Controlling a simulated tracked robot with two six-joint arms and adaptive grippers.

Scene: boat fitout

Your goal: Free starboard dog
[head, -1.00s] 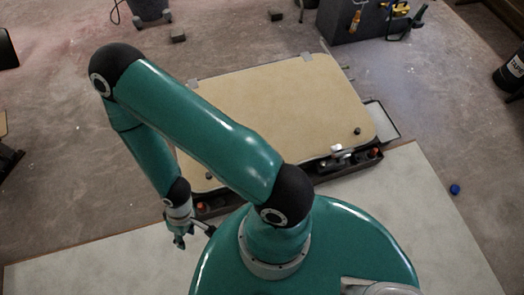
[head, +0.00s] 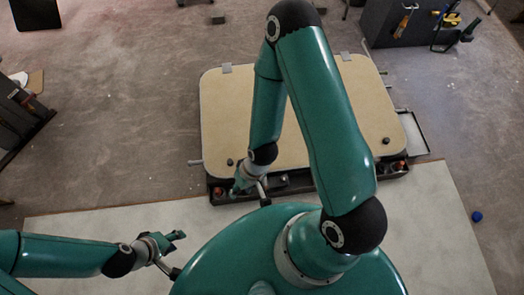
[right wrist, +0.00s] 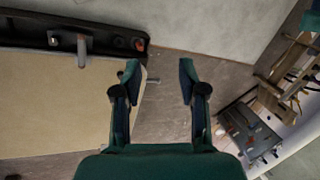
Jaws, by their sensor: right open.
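A tan hatch panel (head: 225,110) lies in a dark frame (head: 300,184), with one black knob (head: 230,162) near its front left corner and another (head: 386,141) at the front right. My right gripper (head: 238,186) is at the frame's front left corner, beside a red piece (head: 217,191). In the right wrist view my right gripper (right wrist: 160,72) is open and empty, with floor between its fingers. That view shows a grey handle (right wrist: 82,48) on the frame and a red piece (right wrist: 139,44). My left gripper (head: 176,236) is over the pale floor; its fingers are unclear.
A grey tray (head: 414,132) is right of the panel. A thin rod (head: 194,162) sticks out at the panel's left. A blue cap (head: 477,216) lies on the floor at right. A dark cabinet (head: 395,25) stands behind. My right arm covers the panel's middle.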

